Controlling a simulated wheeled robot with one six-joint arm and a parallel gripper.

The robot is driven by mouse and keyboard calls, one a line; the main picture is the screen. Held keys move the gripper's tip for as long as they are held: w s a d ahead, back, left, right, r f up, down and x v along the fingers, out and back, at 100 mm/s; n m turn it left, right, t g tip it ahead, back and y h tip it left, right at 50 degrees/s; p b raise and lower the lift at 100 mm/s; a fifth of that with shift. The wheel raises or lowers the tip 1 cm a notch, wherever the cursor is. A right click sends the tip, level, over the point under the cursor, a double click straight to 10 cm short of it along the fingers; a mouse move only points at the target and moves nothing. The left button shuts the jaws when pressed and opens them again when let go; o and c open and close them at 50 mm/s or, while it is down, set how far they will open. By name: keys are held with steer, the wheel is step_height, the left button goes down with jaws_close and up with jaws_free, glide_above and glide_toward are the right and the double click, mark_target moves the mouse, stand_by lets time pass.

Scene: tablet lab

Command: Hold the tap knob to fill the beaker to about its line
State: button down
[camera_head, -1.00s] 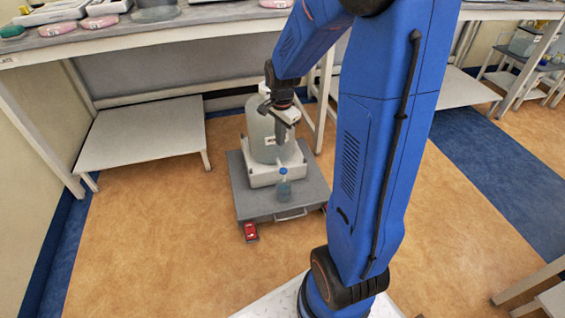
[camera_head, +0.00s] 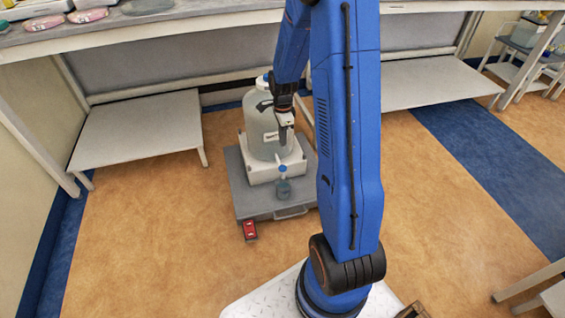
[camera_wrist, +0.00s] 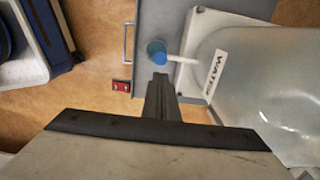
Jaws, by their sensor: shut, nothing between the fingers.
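A large translucent carboy (camera_head: 262,122) stands on a white base on a grey wheeled platform (camera_head: 245,203). Its tap has a blue knob (camera_head: 282,168), with a small bluish beaker (camera_head: 283,189) under it. In the wrist view the blue knob (camera_wrist: 160,57) sits at the end of a white spout, and the beaker's rim (camera_wrist: 154,46) shows partly behind it. My gripper (camera_wrist: 160,78) is shut and empty, its tips just short of the knob in the picture. In the head view my gripper (camera_head: 286,138) is above the knob, in front of the carboy. The beaker's line and water level cannot be made out.
A red pedal-like part (camera_head: 249,230) and a handle (camera_head: 291,213) are at the platform's front. Low white shelves (camera_head: 135,130) stand left and right under the bench. The tan floor around the platform is open.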

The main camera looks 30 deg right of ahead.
mark_target(283, 168)
step_height(283, 168, down, 14)
steer(key=shift+f, duration=0.1)
stand_by(0.8)
steer(key=shift+s+f, duration=0.1)
steer(key=shift+f, duration=0.95)
steer(key=shift+r, duration=0.35)
step_height(283, 168, up, 14)
steer(key=shift+f, duration=0.25)
